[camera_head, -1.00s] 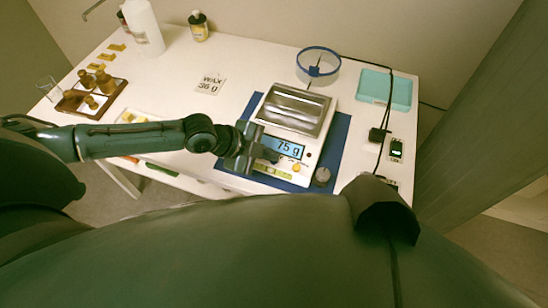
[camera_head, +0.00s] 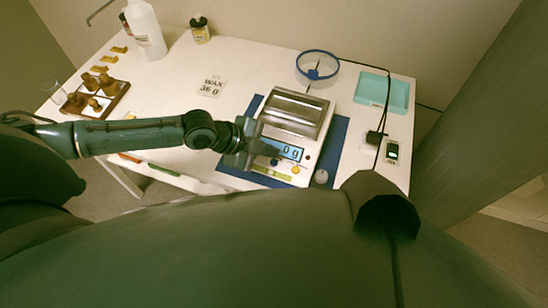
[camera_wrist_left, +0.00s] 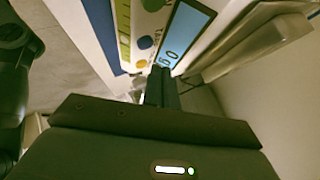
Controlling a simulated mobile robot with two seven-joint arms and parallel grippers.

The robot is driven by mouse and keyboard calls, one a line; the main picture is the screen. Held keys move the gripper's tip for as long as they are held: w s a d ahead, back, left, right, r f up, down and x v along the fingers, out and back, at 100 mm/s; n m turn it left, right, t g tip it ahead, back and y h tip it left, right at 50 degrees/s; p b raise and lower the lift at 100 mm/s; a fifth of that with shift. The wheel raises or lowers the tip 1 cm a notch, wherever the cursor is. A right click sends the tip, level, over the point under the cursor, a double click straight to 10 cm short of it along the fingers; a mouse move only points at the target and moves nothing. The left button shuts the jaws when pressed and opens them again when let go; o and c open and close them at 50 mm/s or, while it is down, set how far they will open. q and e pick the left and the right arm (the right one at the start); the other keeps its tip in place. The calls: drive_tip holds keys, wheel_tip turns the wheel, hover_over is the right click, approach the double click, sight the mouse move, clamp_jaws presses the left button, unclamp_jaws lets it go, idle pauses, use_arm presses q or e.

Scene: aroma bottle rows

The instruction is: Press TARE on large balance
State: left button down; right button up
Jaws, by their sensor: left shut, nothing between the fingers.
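The large balance (camera_head: 309,143) stands on a blue mat (camera_head: 336,140), with a bare steel pan (camera_head: 292,113) on top. Its blue display (camera_head: 283,148) reads 0 g. A yellow button (camera_head: 295,170) and a dark blue button (camera_head: 274,163) sit below the display. My left gripper (camera_head: 272,151) is shut and empty, over the left end of the balance's front panel. In the left wrist view, the shut fingers (camera_wrist_left: 161,84) point at the panel near the display (camera_wrist_left: 183,35) and the buttons. I cannot tell whether the tips touch it. My right gripper is not in view.
A blue-rimmed round clear cover (camera_head: 318,66) and a teal tray (camera_head: 381,91) lie behind and right. A wooden weight rack (camera_head: 108,106), a white bottle (camera_head: 146,30) and a WAX card (camera_head: 212,87) are on the left. A small grey knob-like piece (camera_head: 321,176) stands at front right.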

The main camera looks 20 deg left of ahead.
use_arm(q)
wheel_tip(320, 180, up, 4)
drive_tip(key=p, duration=0.2)
drive_tip(key=shift+f+p, duration=0.15)
drive_tip(key=shift+p, duration=0.15)
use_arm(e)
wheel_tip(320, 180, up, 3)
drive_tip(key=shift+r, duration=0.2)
use_arm(q)
drive_tip(key=shift+d, duration=0.15)
drive_tip(key=s+d+n+t+h, duration=0.25)
drive_tip(key=s+d+n, duration=0.25)
drive_tip(key=d+n, duration=0.35)
drive_tip(key=s+a+f+n+t+y, duration=0.2)
drive_tip(key=s+a+f+n+y, duration=0.5)
drive_tip(key=a, duration=0.4)
drive_tip(key=shift+s+f+n, duration=0.5)
drive_tip(key=shift+f+n, duration=0.05)
drive_tip(key=shift+n, duration=0.5)
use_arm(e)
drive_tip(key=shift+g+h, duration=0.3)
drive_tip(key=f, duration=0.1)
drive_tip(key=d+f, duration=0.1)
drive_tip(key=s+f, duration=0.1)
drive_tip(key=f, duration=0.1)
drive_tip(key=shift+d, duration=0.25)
